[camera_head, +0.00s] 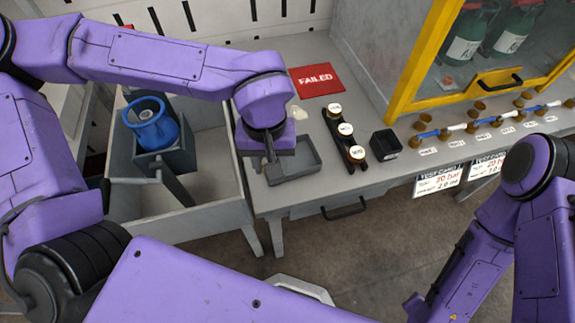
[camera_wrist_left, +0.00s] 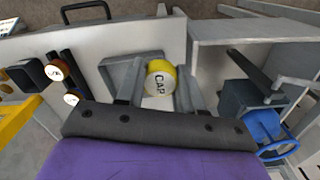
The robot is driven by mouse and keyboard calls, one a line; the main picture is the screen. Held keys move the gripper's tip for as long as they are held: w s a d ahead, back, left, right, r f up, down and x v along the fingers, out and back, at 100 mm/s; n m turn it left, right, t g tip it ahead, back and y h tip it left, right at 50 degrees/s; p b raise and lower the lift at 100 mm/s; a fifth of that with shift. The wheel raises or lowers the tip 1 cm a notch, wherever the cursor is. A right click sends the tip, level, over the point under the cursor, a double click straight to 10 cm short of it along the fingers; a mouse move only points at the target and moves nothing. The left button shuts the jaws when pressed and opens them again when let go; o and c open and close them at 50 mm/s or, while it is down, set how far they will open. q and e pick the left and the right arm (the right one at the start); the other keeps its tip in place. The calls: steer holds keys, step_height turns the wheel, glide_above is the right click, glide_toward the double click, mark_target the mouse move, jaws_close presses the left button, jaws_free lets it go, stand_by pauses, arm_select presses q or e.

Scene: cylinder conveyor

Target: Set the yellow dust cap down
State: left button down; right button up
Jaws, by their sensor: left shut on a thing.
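The yellow dust cap (camera_wrist_left: 158,80) has a white top marked "CAP". In the left wrist view it sits between the two fingers of my left gripper (camera_wrist_left: 160,88), which is shut on it. In the head view my left gripper (camera_head: 267,158) points down at the left edge of a shallow grey tray (camera_head: 312,158) on the bench, and the cap is hidden there. The tray (camera_wrist_left: 112,66) also shows beside the cap in the left wrist view. I cannot tell how high the cap is above the tray. My right arm shows at right, but its gripper is out of view.
A black rack (camera_head: 341,143) with several white-topped caps and a small black box (camera_head: 385,144) stand right of the tray. A red FAILED mat (camera_head: 316,80) lies behind. A yellow-framed cabinet (camera_head: 408,75) stands at right.

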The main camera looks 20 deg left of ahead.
arm_select(q)
steer(key=shift+s+f+n, duration=0.4)
steer(key=shift+s+f, duration=0.15)
steer(key=shift+s, duration=0.35)
steer(key=w+f, duration=0.5)
steer(key=w, duration=0.4)
glide_above(289, 162)
step_height(289, 162, down, 4)
steer(key=shift+f+p, duration=0.2)
steer(key=shift+p, duration=0.25)
steer(key=shift+f, duration=1.55)
steer(key=shift+f, duration=0.15)
steer(key=c, duration=0.7)
jaws_free()
